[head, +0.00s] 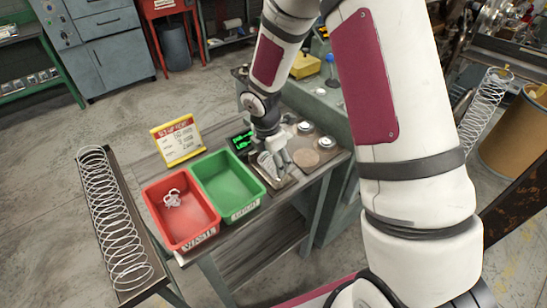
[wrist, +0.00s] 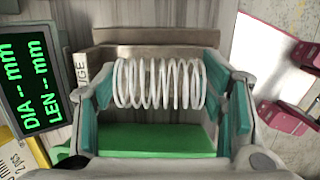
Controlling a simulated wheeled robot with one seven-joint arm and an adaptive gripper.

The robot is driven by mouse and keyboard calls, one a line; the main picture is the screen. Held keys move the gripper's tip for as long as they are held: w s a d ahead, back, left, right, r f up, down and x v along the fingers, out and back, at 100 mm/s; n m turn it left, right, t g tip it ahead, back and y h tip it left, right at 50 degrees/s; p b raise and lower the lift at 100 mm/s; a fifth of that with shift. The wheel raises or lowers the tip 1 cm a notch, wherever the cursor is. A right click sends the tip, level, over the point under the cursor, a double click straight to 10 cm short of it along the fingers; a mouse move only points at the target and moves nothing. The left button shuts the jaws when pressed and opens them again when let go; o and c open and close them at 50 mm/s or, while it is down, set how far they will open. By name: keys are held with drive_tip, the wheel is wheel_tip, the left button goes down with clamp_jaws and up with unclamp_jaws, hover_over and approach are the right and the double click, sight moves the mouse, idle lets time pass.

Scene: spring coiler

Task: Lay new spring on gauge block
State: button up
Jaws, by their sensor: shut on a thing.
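My gripper (wrist: 160,85) is shut on a white coil spring (wrist: 160,83), with one teal-padded finger at each end of it. The spring lies crosswise between the fingers, its coils evenly spaced. The brown gauge block (wrist: 150,37), with a partly hidden label ending in "GE", lies beneath and beyond the spring. I cannot tell whether the spring touches it. In the head view my gripper (head: 270,168) is low over the gauge block (head: 285,183), beside the green bin; the fingers hide much of the spring there.
A green bin (head: 248,209) and a red bin (head: 160,232) holding small white scrap stand left of the gripper. A gauge display (wrist: 22,85) reads "DIA -- mm, LEN -- mm". A yellow-framed sign (head: 178,140) stands behind the bins.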

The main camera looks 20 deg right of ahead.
drive_tip(key=o, duration=1.2)
drive_tip(key=shift+o, duration=0.2)
drive_tip(key=shift+r, duration=0.1)
wheel_tip(320, 180, up, 12)
drive_tip(key=s+a, duration=0.1)
drive_tip(key=shift+a, duration=0.4)
drive_tip(key=shift+f, duration=0.2)
drive_tip(key=s+d+r+m+t, duration=0.2)
drive_tip(key=s+r+m, duration=0.9)
drive_tip(key=r, duration=0.5)
drive_tip(key=s+r+m+t+y, duration=0.1)
drive_tip(key=s+r+m, duration=0.3)
drive_tip(key=s+m, duration=0.6)
drive_tip(key=shift+s+a+r+m+t+y, duration=0.25)
drive_tip(key=shift+s+a+t+y, duration=0.2)
drive_tip(key=shift+s+t, duration=0.55)
